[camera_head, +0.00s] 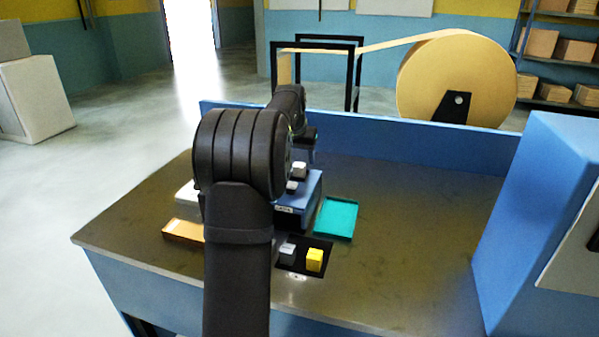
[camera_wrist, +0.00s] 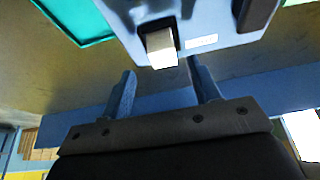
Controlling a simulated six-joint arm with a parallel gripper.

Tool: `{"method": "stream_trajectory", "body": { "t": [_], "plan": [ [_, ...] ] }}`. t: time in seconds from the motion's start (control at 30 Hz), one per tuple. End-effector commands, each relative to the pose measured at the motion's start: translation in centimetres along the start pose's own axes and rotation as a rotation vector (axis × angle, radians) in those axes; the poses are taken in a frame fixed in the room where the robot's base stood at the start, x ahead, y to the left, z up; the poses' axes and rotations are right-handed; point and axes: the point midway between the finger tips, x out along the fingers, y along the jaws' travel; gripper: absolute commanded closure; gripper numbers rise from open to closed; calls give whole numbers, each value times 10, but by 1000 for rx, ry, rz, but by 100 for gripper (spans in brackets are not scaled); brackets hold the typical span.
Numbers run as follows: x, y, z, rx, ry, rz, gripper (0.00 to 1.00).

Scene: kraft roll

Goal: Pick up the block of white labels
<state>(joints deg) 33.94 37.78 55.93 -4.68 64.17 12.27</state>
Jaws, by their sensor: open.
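A small white block (camera_head: 300,170), which looks like the block of white labels, is at the top of a blue box (camera_head: 313,188) on the bench. The wrist view shows this pale block (camera_wrist: 161,48) at a dark recess in the blue box (camera_wrist: 215,62). My gripper (camera_wrist: 160,84) is open and empty. Its two fingers are apart, and the block lies just beyond the fingertips, roughly in line with the gap. No contact shows. In the head view my arm hides most of the gripper.
A teal tray (camera_head: 337,219) lies right of the blue box. A grey block (camera_head: 287,250) and a yellow block (camera_head: 314,260) sit on a black pad in front. An orange-brown tray (camera_head: 184,231) is at left. The bench's right half (camera_head: 420,230) is clear up to a large blue cabinet (camera_head: 545,220).

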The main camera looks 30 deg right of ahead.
Motion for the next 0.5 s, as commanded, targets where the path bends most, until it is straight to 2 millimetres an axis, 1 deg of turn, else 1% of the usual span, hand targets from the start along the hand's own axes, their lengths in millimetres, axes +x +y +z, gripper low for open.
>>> {"method": "stream_trajectory", "body": {
  "t": [0.03,0.13,0.23,0.3,0.47,0.5],
  "plan": [
    [8,-2,2,-1,-4,1,44],
    [23,-6,6,-1,-4,1,44],
    [37,-5,5,0,-3,1,44],
    [41,-5,5,0,-2,0,44],
    [42,-5,4,0,-1,0,44],
    [42,-5,4,0,-1,0,46]
  ]
}}
